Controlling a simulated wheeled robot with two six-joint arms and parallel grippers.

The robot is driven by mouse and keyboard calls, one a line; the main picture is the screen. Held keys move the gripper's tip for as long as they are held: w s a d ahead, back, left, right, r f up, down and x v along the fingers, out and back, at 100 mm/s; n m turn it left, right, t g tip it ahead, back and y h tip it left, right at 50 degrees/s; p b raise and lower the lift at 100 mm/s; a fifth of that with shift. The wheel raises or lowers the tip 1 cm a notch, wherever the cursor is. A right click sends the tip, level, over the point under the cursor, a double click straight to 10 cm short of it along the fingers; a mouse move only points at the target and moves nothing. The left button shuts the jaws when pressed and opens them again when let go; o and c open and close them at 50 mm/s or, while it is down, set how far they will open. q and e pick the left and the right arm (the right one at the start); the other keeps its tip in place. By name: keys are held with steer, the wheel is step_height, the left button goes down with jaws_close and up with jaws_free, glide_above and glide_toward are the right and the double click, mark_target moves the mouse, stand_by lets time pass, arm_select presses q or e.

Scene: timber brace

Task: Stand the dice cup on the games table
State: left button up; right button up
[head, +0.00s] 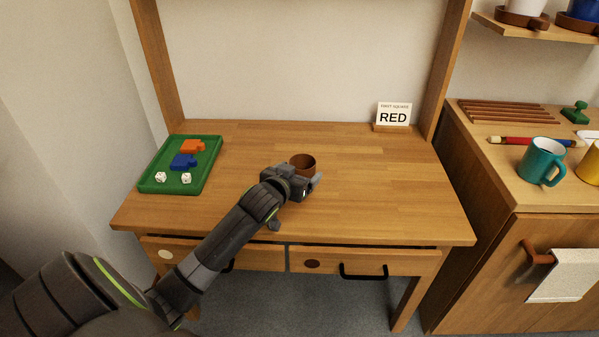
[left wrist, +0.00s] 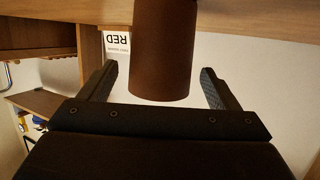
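The brown dice cup (head: 303,162) is upright with its open mouth up, near the middle of the games table (head: 330,215). Its lower part is hidden behind my left gripper (head: 312,184) in the head view. In the left wrist view, which is upside down, the cup (left wrist: 163,50) shows between the two fingers of my left gripper (left wrist: 160,78). The fingers are open, with a gap on each side of the cup. The cup's base is cut off there, so its contact with the table is not visible. My right gripper is not in view.
A green tray (head: 152,188) with orange and blue pieces and two dice lies at the table's left. A RED card (head: 393,115) stands at the back right. Wooden posts flank the table's back. A side cabinet with a teal mug (head: 537,160) stands right. Much of the tabletop is clear.

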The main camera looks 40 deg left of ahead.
arm_select(q)
steer(key=shift+r, duration=0.15)
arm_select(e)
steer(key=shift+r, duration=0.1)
arm_select(q)
steer(key=shift+s+d+r, duration=0.1)
steer(key=shift+s, duration=0.2)
steer(key=p+v, duration=0.2)
steer(key=v, duration=0.9)
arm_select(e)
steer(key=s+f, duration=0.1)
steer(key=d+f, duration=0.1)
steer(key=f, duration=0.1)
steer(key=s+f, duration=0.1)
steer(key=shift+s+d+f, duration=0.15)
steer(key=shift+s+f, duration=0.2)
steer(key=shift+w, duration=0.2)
